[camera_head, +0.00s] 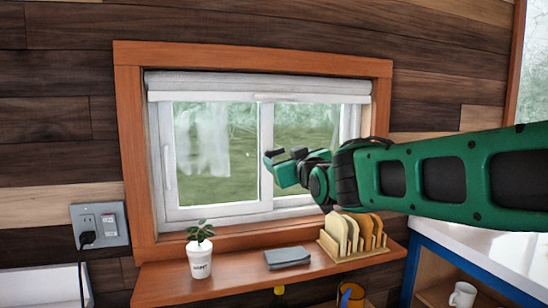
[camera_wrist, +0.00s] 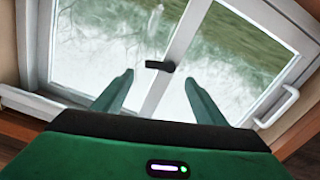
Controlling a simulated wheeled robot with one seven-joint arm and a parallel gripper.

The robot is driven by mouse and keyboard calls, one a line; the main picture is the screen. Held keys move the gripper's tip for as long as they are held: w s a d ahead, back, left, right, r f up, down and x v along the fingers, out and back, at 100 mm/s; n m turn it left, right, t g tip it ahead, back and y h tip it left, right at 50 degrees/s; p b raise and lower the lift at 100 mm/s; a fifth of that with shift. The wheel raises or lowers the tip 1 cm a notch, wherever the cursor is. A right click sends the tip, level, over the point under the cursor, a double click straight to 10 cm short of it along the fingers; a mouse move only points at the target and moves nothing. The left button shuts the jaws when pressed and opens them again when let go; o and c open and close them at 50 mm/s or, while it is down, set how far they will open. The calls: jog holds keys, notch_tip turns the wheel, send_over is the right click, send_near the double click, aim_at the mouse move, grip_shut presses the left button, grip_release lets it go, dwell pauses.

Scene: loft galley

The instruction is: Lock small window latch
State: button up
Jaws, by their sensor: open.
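The small window (camera_head: 215,150) has white sashes in an orange-brown wooden frame. In the wrist view, a small black latch (camera_wrist: 160,66) sits on the white bar (camera_wrist: 178,52) between the two panes. It lies crosswise to that bar. My green gripper (camera_head: 283,164) is in front of the window's middle bar in the head view. In the wrist view, my gripper (camera_wrist: 159,78) is open and empty, with one finger on either side of the bar. The latch shows just beyond and between the fingertips. In the head view I cannot tell the latch from the dark finger parts.
A wooden shelf (camera_head: 220,283) below the window holds a potted plant (camera_head: 200,254), a grey block-like item (camera_head: 288,258) and a rack of boards (camera_head: 352,238). A white handle (camera_wrist: 277,107) stands out from the window at the right in the wrist view. A wall outlet (camera_head: 99,226) is at left.

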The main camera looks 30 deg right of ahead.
jog(key=shift+x, duration=2.95)
jog(key=shift+f, duration=0.1)
jog(key=c, duration=1)
jog(key=shift+d+f+m, duration=0.1)
jog(key=shift+f+m, duration=0.05)
jog(key=shift+m, duration=0.65)
jog(key=shift+d+f+m, duration=0.1)
jog(key=shift+f+m, duration=0.05)
jog(key=shift+m, duration=0.65)
jog(key=o, duration=1)
jog(key=shift+s, duration=0.1)
send_near(276, 154)
jog(key=v, duration=0.3)
jog(key=shift+s, duration=0.1)
